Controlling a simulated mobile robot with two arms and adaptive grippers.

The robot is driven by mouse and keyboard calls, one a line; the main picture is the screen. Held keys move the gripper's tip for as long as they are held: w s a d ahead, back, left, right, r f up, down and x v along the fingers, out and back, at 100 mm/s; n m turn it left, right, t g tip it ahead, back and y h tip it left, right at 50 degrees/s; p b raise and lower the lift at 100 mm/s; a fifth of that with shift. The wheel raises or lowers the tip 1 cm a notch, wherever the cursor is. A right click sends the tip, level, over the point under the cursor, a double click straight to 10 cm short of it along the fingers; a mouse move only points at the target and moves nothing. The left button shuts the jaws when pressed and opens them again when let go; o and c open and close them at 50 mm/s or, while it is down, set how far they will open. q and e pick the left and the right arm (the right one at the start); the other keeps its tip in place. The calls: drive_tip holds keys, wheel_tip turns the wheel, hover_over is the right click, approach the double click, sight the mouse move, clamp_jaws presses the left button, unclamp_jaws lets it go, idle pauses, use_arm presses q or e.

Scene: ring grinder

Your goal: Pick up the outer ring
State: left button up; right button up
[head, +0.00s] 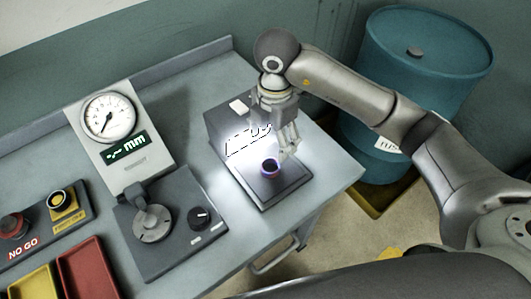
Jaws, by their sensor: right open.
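The outer ring (270,170) is a small, dark ring with a bluish-purple sheen. It stands on the lit front plate of a dark grey fixture (248,183) near the table's right end. My right gripper (285,150) points down just above and behind the ring, its fingers open and empty. It looks close to the ring, but I cannot tell whether a fingertip touches it. My left gripper is not in view.
A dial gauge (108,117) with a display stands left on the grey table (185,92). In front are a knob panel (178,240), a red tray (90,270), a yellow tray (37,285) and a NO GO button box (47,225). A blue drum (410,75) stands beyond the table.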

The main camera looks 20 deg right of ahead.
hover_over(270, 170)
drive_tip(key=f, duration=0.4)
drive_tip(key=shift+s+d+f+p, duration=0.1)
drive_tip(key=shift+s+d+p, duration=0.25)
drive_tip(key=shift+w+f, duration=0.1)
drive_tip(key=shift+f, duration=0.2)
drive_tip(key=f, duration=0.1)
drive_tip(key=f+p, duration=0.1)
drive_tip(key=f, duration=0.1)
drive_tip(key=f+p, duration=0.1)
drive_tip(key=shift+w+a+f, duration=0.2)
drive_tip(key=shift+a, duration=0.1)
drive_tip(key=shift+f, duration=0.25)
drive_tip(key=shift+w+f, duration=0.1)
drive_tip(key=shift+c, duration=1.5)
drive_tip(key=c, duration=0.9)
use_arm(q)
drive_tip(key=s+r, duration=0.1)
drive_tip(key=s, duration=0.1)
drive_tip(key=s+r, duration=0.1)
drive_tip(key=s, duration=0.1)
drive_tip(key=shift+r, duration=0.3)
